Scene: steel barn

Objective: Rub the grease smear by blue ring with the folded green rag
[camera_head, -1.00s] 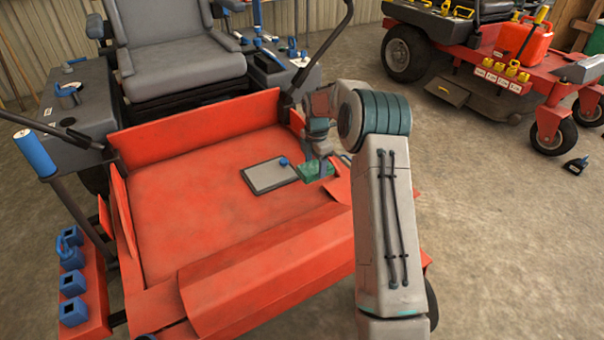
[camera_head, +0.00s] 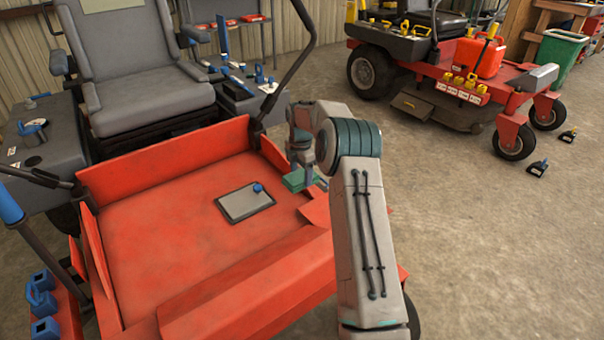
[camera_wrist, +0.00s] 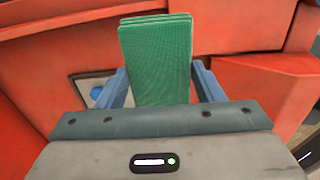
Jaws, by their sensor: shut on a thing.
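The folded green rag (camera_wrist: 155,62) is between the blue fingers of my gripper (camera_wrist: 160,88) in the wrist view, and the jaws are shut on it. In the head view the rag (camera_head: 297,181) shows in my gripper (camera_head: 302,172), over the right side of the red mower deck. A grey plate (camera_head: 243,207) lies on the deck to the left of the rag, with a small blue round piece (camera_head: 258,188) at its upper right corner. I cannot tell if that piece is the blue ring. No grease smear can be made out clearly.
The red deck (camera_head: 170,235) has a raised back wall (camera_head: 165,150) and side edges. A grey seat (camera_head: 135,85) stands behind it. A second red mower (camera_head: 450,95) stands to the right, with open concrete floor (camera_head: 480,240) in front.

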